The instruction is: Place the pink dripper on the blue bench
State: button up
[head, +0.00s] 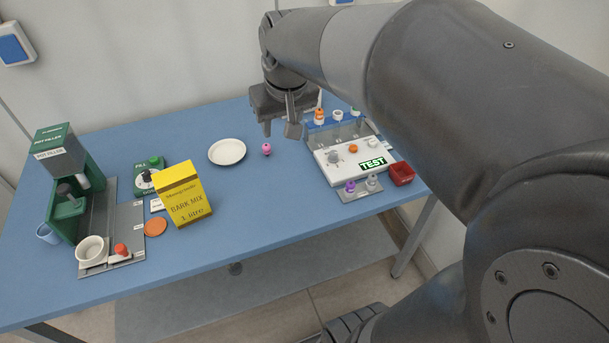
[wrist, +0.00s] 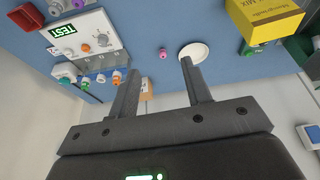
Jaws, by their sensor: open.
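The pink dripper (head: 266,149) stands on the blue bench (head: 290,210), just right of the white saucer. It also shows in the wrist view (wrist: 163,53), beyond and between my fingers. My gripper (head: 279,130) is open and empty, above the back part of the bench and apart from the dripper. In the wrist view my gripper (wrist: 158,75) shows its two fingers spread with nothing between them.
A white saucer (head: 227,151) lies left of the dripper. A yellow bark mix box (head: 184,194) and a green pot filler (head: 69,175) stand further left. A white test station (head: 345,163) with several coloured drippers and a red tray (head: 401,174) are at right. The bench's front middle is clear.

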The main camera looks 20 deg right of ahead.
jog(key=s+f+t, duration=0.1)
jog(key=s, duration=1.4)
jog(key=shift+s+a+f+m+t, duration=0.2)
jog(key=shift+a+f+m+t, duration=0.1)
jog(key=shift+f+m, duration=0.1)
